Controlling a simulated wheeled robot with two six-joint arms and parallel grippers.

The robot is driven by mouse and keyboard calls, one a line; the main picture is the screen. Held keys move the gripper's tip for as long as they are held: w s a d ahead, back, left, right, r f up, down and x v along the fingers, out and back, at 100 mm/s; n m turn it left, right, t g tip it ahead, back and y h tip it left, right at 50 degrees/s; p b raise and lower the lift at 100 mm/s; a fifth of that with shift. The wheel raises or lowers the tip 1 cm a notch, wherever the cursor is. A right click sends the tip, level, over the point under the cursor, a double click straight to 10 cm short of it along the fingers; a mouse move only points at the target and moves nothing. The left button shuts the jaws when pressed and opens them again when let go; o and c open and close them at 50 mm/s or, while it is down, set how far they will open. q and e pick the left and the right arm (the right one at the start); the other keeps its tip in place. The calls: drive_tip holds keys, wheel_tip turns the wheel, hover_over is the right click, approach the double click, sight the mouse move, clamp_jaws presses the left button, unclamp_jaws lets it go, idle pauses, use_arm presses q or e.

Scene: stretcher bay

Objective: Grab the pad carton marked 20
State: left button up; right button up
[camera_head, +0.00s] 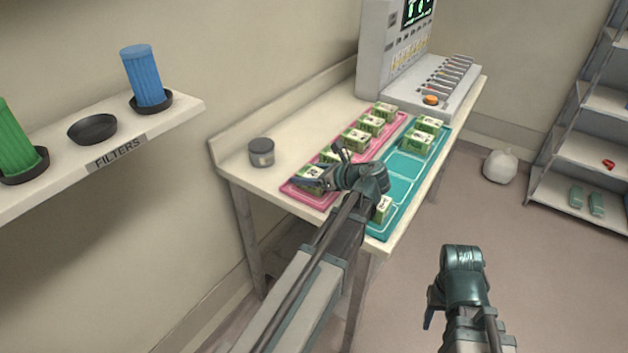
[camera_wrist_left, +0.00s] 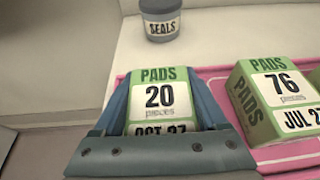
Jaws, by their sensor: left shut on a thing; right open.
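The pad carton marked 20 (camera_wrist_left: 160,98) is green and white and stands between the two fingers of my left gripper (camera_wrist_left: 166,84) in the left wrist view. My left gripper is shut on it. In the head view the carton (camera_head: 311,173) is at the near left end of the pink mat (camera_head: 296,192), partly covered by my left gripper (camera_head: 322,177). Whether it is lifted off the mat I cannot tell. A carton marked 76 (camera_wrist_left: 275,97) stands just to its right. My right gripper (camera_head: 431,306) is open, away from the table over the floor; its fingers are mostly hidden.
More pad cartons stand along the pink mat and on the teal mat (camera_head: 398,178), which has bare places. A grey SEALS jar (camera_head: 261,153) stands behind left. A monitor unit (camera_head: 385,55) fills the table's far end. A FILTERS shelf (camera_head: 185,108) juts out at left.

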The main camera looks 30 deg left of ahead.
sight(306, 169)
use_arm(q)
drive_tip(key=c, duration=0.4)
drive_tip(key=shift+r, duration=0.1)
wheel_tip(306, 169, up, 10)
drive_tip(key=p, duration=1)
